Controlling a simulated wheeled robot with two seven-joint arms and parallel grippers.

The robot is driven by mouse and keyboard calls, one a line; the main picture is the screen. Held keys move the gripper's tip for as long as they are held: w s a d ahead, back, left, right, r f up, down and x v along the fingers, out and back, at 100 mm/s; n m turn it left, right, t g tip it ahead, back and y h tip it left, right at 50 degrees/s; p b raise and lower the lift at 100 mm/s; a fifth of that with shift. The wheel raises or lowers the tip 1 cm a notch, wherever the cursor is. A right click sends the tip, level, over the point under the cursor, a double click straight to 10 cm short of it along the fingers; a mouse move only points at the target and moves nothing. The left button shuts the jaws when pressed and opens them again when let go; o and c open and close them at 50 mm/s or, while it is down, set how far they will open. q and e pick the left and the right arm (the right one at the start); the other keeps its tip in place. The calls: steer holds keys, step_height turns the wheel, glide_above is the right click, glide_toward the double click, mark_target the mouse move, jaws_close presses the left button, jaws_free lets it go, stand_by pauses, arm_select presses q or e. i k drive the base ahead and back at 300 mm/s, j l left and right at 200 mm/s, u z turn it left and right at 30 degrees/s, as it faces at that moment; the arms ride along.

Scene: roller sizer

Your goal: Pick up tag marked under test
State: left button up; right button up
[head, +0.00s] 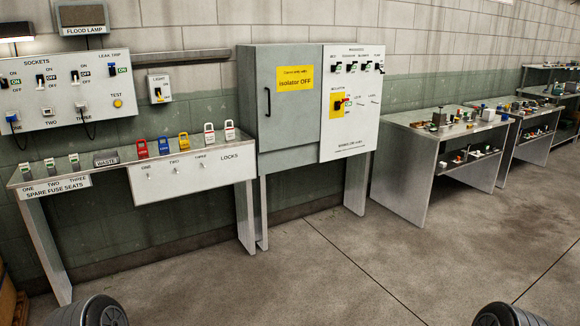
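No tag with readable "under test" wording shows. On the locks bench (215,170) stand a red item (142,149), a blue item (163,146) and a yellow item (183,141), each too small to read. To their right are two pale, loop-topped items (209,133) and (230,131), with reddish lower parts, which look like padlocks or tags. Neither gripper is in view. Only dark rounded parts, probably of my own arms, show at the bottom edge, well away from the bench.
Fuse seats (50,167) stand at the bench's left end, near a "WASTE" label (106,160). A grey cabinet (285,130) bears a yellow "isolator OFF" sign (296,80). Cluttered tables (408,160) stand to the right. The concrete floor (320,260) in front is clear.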

mark_target(230, 132)
steer(key=i+u, duration=0.1)
steer(key=i, duration=0.7)
steer(key=i+l, duration=0.15)
steer(key=i, duration=0.65)
steer(key=i+l+u, duration=0.15)
steer(key=i, duration=0.65)
steer(key=i+l+u, duration=0.15)
steer(key=i+u, duration=0.3)
steer(key=i+l+u, duration=0.3)
steer(key=u, duration=0.15)
steer(key=i+l+u, duration=0.65)
steer(key=l+u, duration=0.25)
steer(key=i+l+u, duration=0.15)
steer(key=l, duration=0.15)
steer(key=l+u, duration=0.1)
steer(key=l, duration=0.2)
